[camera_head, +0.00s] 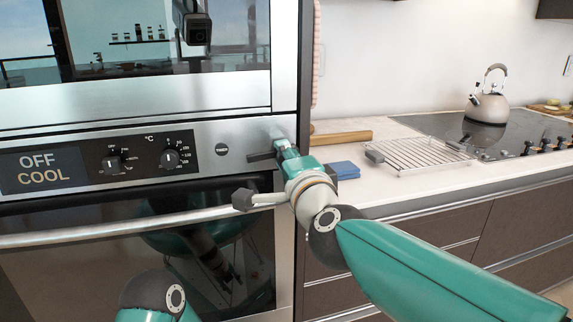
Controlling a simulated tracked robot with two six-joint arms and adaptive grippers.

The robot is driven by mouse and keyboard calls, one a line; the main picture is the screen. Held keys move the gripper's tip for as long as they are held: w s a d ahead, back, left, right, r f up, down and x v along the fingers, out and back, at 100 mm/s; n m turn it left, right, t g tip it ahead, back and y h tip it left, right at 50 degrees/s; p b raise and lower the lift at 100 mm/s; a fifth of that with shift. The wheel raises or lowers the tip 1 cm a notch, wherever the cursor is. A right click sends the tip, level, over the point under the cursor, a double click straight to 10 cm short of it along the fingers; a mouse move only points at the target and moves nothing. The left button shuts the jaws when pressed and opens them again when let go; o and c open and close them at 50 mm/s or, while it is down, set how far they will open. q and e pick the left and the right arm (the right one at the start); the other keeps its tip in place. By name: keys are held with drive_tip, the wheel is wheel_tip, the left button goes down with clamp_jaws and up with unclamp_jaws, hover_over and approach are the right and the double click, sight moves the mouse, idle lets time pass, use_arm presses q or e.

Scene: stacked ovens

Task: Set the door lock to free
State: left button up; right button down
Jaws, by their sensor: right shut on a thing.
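The lower oven's control panel (205,133) runs across the left of the head view. My right gripper (272,153) is at the panel's right end, to the right of the round TIMER button (222,149). It is shut on the door lock, which is mostly hidden by the gripper, so its setting cannot be read. The display (42,169) reads OFF and COOL. The lower oven door (70,275) looks shut, with its long bar handle (110,231) below the panel. Only a link of my left arm shows at the bottom; its gripper is out of view.
Two dark knobs (170,158) (113,164) sit on the panel left of the gripper. The upper oven (130,95) is directly above.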

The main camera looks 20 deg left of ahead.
drive_tip(key=shift+w+d+f+m, duration=0.1)
drive_tip(key=shift+w+d+m, duration=0.1)
drive_tip(key=shift+m, duration=0.6)
drive_tip(key=c, duration=0.9)
unclamp_jaws()
drive_tip(key=shift+s, duration=0.1)
drive_tip(key=v, duration=1.2)
